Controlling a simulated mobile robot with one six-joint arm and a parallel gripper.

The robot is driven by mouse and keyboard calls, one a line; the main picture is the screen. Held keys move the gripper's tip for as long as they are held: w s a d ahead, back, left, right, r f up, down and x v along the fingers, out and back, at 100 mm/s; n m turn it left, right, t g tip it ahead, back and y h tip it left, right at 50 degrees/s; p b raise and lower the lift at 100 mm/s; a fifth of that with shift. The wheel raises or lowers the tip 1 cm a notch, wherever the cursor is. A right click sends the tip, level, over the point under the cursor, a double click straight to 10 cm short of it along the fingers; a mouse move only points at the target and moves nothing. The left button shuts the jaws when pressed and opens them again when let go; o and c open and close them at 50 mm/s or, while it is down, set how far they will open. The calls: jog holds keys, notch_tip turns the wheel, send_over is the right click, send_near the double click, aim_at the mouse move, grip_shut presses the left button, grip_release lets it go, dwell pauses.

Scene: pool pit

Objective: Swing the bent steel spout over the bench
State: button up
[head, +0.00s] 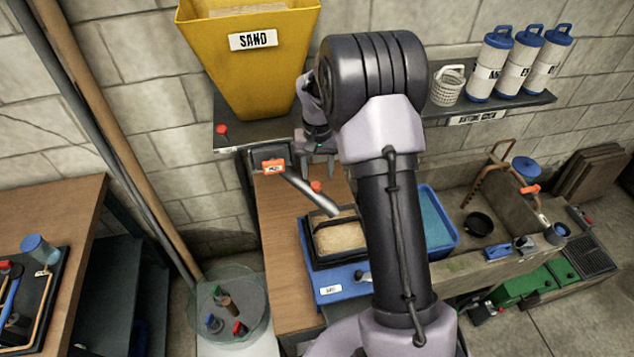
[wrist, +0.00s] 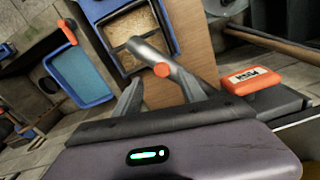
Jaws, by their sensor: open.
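The bent steel spout (head: 311,192) is a grey tube below the yellow sand bin. In the head view it slants down to the right, and its lower end overlaps the rim of a black tray of sand (head: 340,236) over the wooden bench (head: 285,225). A red-orange knob (head: 316,186) is on the spout. My gripper (head: 318,170) is beside the spout's upper part. In the wrist view my open fingers (wrist: 159,76) point at the spout (wrist: 148,53), with the knob (wrist: 161,70) between their tips. Contact cannot be told.
The yellow bin (head: 255,65) marked SAND stands on the wall shelf. An orange PUSH tab (head: 273,166) is left of my gripper, close to the right finger in the wrist view. A blue tray (head: 436,220) lies right of my arm. Long poles (head: 110,140) lean at left.

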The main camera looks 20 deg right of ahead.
aim_at(316, 184)
notch_tip(316, 184, down, 5)
jog(key=shift+w+a+f, duration=0.1)
jog(key=shift+w, duration=0.1)
grip_shut()
dwell(1.4)
